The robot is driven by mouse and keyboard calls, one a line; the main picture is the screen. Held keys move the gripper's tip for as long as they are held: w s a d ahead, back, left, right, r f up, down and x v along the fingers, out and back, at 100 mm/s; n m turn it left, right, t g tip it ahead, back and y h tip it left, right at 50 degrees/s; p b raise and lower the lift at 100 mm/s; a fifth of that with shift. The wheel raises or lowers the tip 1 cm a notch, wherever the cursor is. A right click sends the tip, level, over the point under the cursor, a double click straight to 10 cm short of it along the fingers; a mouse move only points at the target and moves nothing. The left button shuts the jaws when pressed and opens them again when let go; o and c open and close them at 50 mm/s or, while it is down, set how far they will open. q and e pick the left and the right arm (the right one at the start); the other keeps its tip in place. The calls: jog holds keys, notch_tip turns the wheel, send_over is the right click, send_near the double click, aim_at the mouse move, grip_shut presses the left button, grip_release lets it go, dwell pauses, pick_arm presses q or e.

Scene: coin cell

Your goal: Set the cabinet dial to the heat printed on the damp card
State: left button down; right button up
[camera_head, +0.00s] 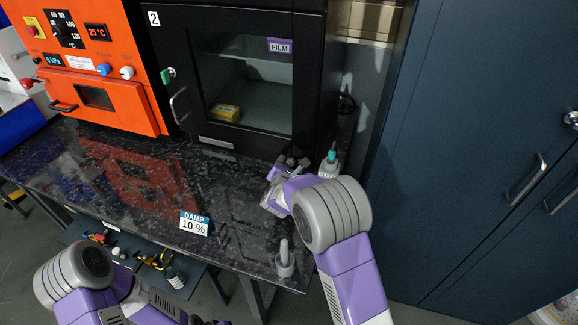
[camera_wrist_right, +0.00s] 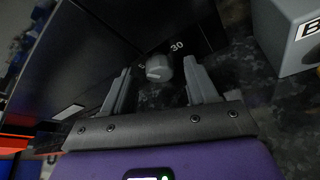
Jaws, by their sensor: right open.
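The damp card (camera_head: 195,223) stands on the dark speckled counter and reads "DAMP 10 %". The black cabinet (camera_head: 220,147) carries a "2" and a "FILM" label, and its glass door is shut. A round grey knob (camera_wrist_right: 158,68), apparently its dial, shows in the right wrist view with a printed "30" beside it; the full scale is not readable. My right gripper (camera_head: 282,176) is at the cabinet's lower right front. It is open, with its fingers on either side of the knob; contact cannot be told. My left arm is at lower left, its gripper out of view.
An orange oven (camera_head: 140,117) with its own dial (camera_head: 66,30) stands left of the cabinet. A grey object with a teal top (camera_head: 330,160) is right of my gripper. A grey post (camera_head: 284,262) stands at the counter's front edge.

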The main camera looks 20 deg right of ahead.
jog(key=shift+p+v, duration=0.85)
jog(key=shift+v, duration=2.9)
